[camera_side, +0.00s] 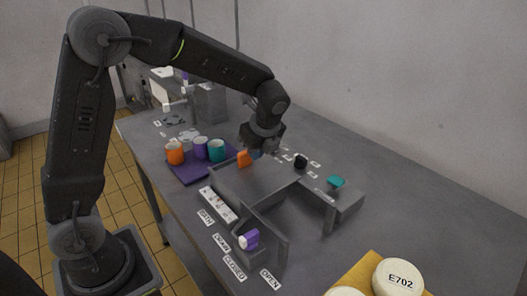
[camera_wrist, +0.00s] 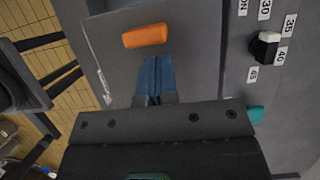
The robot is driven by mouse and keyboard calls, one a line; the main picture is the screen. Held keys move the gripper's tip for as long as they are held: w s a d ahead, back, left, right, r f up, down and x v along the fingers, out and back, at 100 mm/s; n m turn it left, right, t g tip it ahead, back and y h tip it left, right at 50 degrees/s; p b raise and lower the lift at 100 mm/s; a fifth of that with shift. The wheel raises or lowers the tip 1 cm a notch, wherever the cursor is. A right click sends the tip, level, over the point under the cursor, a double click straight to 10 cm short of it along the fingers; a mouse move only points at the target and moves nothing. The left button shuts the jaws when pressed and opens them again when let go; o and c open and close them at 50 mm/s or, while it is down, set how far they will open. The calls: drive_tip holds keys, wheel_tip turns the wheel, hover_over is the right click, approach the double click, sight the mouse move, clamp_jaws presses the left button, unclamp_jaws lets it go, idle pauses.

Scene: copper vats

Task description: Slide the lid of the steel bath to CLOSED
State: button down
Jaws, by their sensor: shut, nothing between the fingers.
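The steel bath (camera_side: 235,195) is a grey box in the middle of the bench. Its flat grey lid (camera_side: 262,180) carries an orange handle (camera_side: 243,158), which also shows in the wrist view (camera_wrist: 145,36). My gripper (camera_side: 256,153) is over the lid, close beside the handle. In the wrist view its blue fingers (camera_wrist: 154,72) are together and empty, just below the handle in the picture. I cannot tell whether they touch the lid. A pale strip shows past the lid's edge at the top of the wrist view. How far the lid is open is unclear.
A black knob (camera_side: 300,161) with number labels and a teal handle (camera_side: 336,182) are on the right. A purple handle (camera_side: 249,239) stands near the CLOSED (camera_side: 235,268) and OPEN (camera_side: 271,279) labels. Cups stand on a purple mat (camera_side: 187,178) at left. White-lidded containers (camera_side: 398,277) are in front.

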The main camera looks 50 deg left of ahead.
drive_tip(key=shift+a, duration=0.3)
drive_tip(key=shift+a, duration=2.3)
